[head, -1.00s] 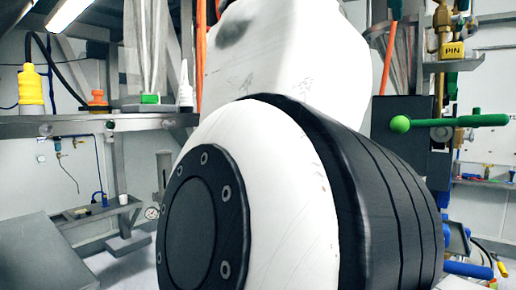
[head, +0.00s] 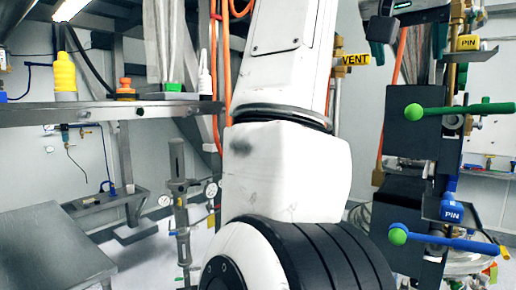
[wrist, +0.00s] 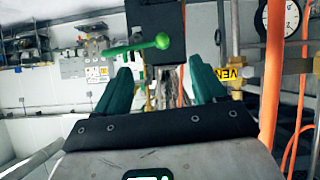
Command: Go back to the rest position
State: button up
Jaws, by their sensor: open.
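My gripper (wrist: 160,95) shows in the wrist view with its two green fingers apart and nothing between them. Beyond the fingers is a black box (wrist: 155,22) with a green ball-ended handle (wrist: 140,46). A yellow VENT tag (wrist: 235,77) on brass fittings is just right of the right finger.
At right stand a green-handled valve (head: 460,110) and a blue-handled valve (head: 440,240) with PIN tags. At left a metal shelf (head: 100,113) holds a yellow bottle (head: 64,75), an orange-capped item (head: 126,88) and a white bottle (head: 204,83). A grey table (head: 50,250) stands lower left.

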jog(key=w+f+n, duration=0.1)
jog(key=w+f, duration=0.1)
jog(key=f, duration=0.5)
jog(key=w+f, duration=0.3)
jog(key=f, duration=0.5)
jog(key=s+d+f+n+g+y+b, duration=0.15)
jog(key=d+f, duration=0.25)
jog(key=f, duration=1.4)
jog(key=s+d+f+n+g+b, duration=0.1)
jog(key=s+d+f+n, duration=0.15)
jog(key=f, duration=1.45)
jog(key=s+d+f+g+y+b, duration=0.1)
jog(key=s+f, duration=0.6)
jog(key=f, duration=0.3)
jog(key=s+d+f+g+y, duration=0.1)
jog(key=s+d+f+g, duration=0.1)
jog(key=s+f, duration=0.6)
jog(key=s+a+f+g+y, duration=0.1)
jog(key=s+f, duration=0.5)
jog(key=s, duration=0.4)
jog(key=s+a+f+g+y+b, duration=0.1)
jog(key=s+a+f+y, duration=0.1)
jog(key=s+f, duration=0.4)
jog(key=s, duration=0.4)
jog(key=shift+s+a+f+n+g, duration=0.2)
jog(key=shift+a+f+n+g, duration=0.1)
jog(key=shift+n+g, duration=0.1)
jog(key=shift+y, duration=0.25)
jog(key=shift+c, duration=0.2)
